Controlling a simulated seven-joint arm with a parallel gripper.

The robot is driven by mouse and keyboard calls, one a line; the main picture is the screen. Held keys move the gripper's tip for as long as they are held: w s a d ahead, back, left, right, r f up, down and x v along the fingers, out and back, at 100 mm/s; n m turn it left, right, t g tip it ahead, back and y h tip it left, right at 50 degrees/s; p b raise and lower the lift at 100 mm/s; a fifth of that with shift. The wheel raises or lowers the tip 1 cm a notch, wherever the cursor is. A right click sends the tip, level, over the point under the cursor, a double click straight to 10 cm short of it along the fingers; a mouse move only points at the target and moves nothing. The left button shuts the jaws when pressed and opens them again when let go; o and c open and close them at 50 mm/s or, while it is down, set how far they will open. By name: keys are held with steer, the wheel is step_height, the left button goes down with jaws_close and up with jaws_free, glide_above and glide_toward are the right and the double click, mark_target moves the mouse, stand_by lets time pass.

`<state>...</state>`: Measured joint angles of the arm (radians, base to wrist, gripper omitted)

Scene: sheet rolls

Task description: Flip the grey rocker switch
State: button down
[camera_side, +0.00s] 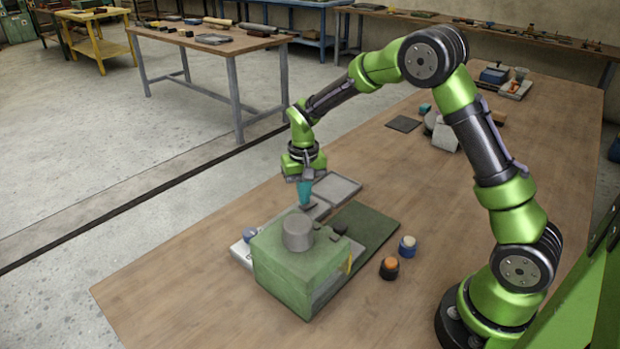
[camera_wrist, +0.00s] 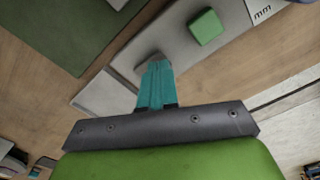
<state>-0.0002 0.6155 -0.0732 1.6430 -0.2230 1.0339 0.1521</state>
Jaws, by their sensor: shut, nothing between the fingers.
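My gripper (camera_side: 305,203) is shut and empty, with its teal fingers pointing down behind the green box. In the wrist view the teal fingers (camera_wrist: 155,68) reach over a pale grey panel (camera_wrist: 183,50). A small darker grey piece, apparently the grey rocker switch (camera_wrist: 147,68), shows just beyond the fingertips and is partly hidden by them. I cannot tell whether the fingertips touch it or which way it is tilted. A green block (camera_wrist: 206,27) sits on the same panel. In the side view the green box hides much of the panel.
The green box (camera_side: 285,270) with a grey cylinder (camera_side: 298,232) on top stands in front of my gripper. A dark green mat (camera_side: 372,227) and a grey tray (camera_side: 338,188) lie close by. Orange-topped (camera_side: 389,268) and cream-topped (camera_side: 407,246) pieces stand to the right. The front-left wooden tabletop is clear.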

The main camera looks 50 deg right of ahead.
steer(key=shift+f, duration=0.7)
stand_by(0.3)
steer(key=shift+r, duration=3.55)
steer(key=shift+s+f, duration=0.1)
steer(key=shift+f, duration=0.15)
steer(key=s+a+r+n+t+y, duration=0.1)
steer(key=s+a+r+t, duration=0.2)
steer(key=s+r, duration=0.4)
steer(key=s+a+r+n+t+y, duration=0.1)
steer(key=s+r+t, duration=0.3)
steer(key=s, duration=1.1)
steer(key=shift+a+r, duration=0.9)
steer(key=shift+r, duration=0.8)
